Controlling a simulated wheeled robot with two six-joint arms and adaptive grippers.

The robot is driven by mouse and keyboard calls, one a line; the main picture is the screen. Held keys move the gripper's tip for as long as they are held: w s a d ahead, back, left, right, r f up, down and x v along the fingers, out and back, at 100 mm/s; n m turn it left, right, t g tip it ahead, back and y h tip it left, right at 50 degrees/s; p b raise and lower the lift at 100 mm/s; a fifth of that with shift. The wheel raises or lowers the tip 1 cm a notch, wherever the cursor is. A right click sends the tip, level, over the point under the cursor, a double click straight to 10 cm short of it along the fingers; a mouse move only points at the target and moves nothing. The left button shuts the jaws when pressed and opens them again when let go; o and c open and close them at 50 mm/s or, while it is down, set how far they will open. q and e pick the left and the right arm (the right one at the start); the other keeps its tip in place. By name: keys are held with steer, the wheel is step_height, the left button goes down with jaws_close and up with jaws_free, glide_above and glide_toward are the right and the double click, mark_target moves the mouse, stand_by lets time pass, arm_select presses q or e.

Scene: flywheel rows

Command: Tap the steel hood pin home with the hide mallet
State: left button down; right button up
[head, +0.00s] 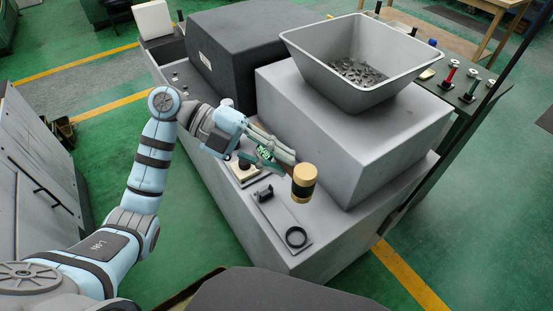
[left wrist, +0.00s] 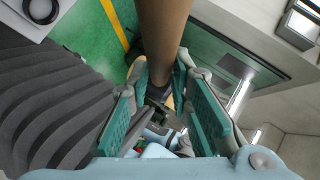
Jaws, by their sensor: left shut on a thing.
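My left gripper (head: 266,154) is shut on the hide mallet, above the front ledge of the grey machine. The mallet's head (head: 303,183) is a tan cylinder with a dark band, to the right of the fingers. In the left wrist view, a brown length of the mallet (left wrist: 163,40) runs up from between the green finger pads. I cannot make out the steel hood pin for certain; the gripper and mallet cover part of the ledge. My right gripper is not in view.
A grey hopper (head: 410,82) of small dark parts stands behind on a grey block (head: 390,150). A dark box (head: 225,65) stands at back left.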

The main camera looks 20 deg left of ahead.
arm_select(q)
steer(key=w+a+r+n+t+y, duration=0.2)
steer(key=w+a+r+n+t, duration=0.15)
steer(key=a+n+t, duration=0.2)
steer(key=s+a+f+n+t, duration=0.2)
steer(key=s+t, duration=0.1)
steer(key=w+a+r+n+t+y+b, duration=0.2)
steer(key=w+a+n+y, duration=0.1)
steer(key=w+a, duration=0.55)
steer(key=w+a+r+n+t+y+b, duration=0.1)
steer(key=w+a+r+n+t+y, duration=0.2)
steer(key=w+a, duration=0.55)
steer(key=w+a+f+n+y+b, duration=0.1)
steer(key=w+a+f+n+y, duration=0.3)
steer(key=a+f, duration=0.8)
steer(key=shift+w+a+f+y, duration=0.25)
steer(key=shift+w+y, duration=0.45)
steer(key=shift+w, duration=0.4)
steer(key=shift+d+n, duration=0.1)
steer(key=shift+n, duration=0.15)
